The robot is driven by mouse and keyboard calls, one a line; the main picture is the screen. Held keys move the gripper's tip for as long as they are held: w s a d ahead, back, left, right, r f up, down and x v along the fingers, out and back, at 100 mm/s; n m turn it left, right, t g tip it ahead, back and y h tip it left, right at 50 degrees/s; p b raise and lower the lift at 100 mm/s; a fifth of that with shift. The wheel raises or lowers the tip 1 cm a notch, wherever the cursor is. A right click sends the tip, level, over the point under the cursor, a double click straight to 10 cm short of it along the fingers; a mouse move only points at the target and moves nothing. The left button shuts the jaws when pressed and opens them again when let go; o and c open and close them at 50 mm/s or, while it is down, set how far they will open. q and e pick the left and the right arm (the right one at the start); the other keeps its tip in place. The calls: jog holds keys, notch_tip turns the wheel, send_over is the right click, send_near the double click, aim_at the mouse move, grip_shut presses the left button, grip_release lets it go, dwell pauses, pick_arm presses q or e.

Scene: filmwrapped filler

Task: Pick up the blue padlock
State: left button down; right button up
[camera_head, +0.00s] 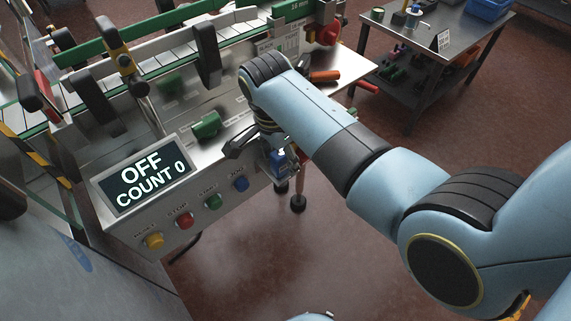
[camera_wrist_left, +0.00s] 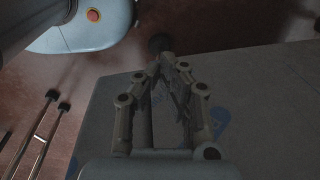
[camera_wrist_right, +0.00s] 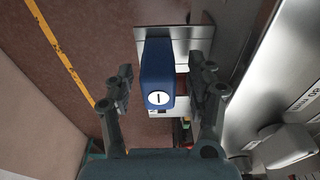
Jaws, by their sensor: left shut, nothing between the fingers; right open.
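The blue padlock (camera_wrist_right: 157,72) hangs in the middle of the right wrist view, with a white round label marked with a dark stroke on its face. In the head view the padlock (camera_head: 279,162) shows at the machine's right front edge, partly behind my gripper. My right gripper (camera_wrist_right: 160,88) is open, with one finger on each side of the padlock; contact is not visible. In the head view my right gripper (camera_head: 266,148) is at the panel edge. My left gripper (camera_wrist_left: 162,66) is shut and empty in the left wrist view, away from the padlock.
The machine's display (camera_head: 148,182) reads OFF, COUNT 0. Yellow, red, green and blue buttons (camera_head: 213,201) line its front, and a green knob (camera_head: 207,125) sits on top. A metal side table (camera_head: 445,40) stands at the back right. Brown floor is clear in front.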

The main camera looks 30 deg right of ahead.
jog(key=shift+s+f, duration=0.1)
jog(key=shift+f, duration=0.35)
jog(key=shift+r, duration=0.1)
jog(key=shift+a+r, duration=0.1)
jog(key=shift+a, duration=0.1)
jog(key=shift+c, duration=0.3)
jog(key=shift+d, duration=0.1)
jog(key=c, duration=0.5)
grip_shut()
pick_arm(q)
jog(key=shift+w+d+f, duration=0.35)
jog(key=shift+w+f, duration=0.05)
jog(key=shift+w, duration=0.15)
jog(key=shift+s+d, duration=0.1)
